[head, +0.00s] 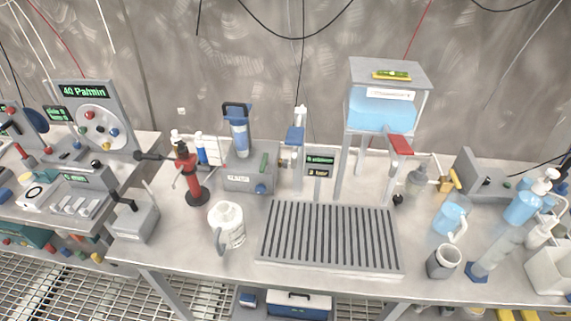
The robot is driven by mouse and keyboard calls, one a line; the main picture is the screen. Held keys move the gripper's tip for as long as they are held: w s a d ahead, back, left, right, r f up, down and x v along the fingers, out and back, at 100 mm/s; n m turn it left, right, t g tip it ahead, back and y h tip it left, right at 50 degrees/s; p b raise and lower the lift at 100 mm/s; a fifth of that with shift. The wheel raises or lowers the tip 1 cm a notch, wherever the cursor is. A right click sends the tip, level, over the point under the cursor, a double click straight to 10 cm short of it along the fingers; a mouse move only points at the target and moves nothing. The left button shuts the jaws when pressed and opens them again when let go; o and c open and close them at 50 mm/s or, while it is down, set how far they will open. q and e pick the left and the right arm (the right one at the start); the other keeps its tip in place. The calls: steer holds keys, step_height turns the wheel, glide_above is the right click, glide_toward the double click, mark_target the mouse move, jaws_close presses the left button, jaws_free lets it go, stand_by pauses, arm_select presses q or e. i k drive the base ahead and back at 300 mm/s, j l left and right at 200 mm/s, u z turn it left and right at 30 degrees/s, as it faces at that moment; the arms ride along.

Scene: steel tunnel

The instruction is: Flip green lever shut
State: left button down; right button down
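A small green lever (263,164) stands roughly upright on the front of a grey box (238,183) on the workbench, left of the middle. A blue knob (261,188) sits just below it. A clear and blue filter cartridge with a dark handle (238,130) rises behind the box. The lever is small in the head view, and I cannot tell from it whether the valve is open or shut. Neither of my grippers is in view, and nothing touches the lever.
A red stand (188,175) is left of the box, and a white jug (228,225) stands in front. A slatted drain tray (329,238) lies to the right, below a raised water tank (384,108) with a red lever (400,145). Bottles crowd the right end.

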mark_target(265, 162)
steer(key=i+l+u, duration=0.15)
steer(key=l, duration=0.9)
steer(key=l+u, duration=0.1)
steer(key=l, duration=0.95)
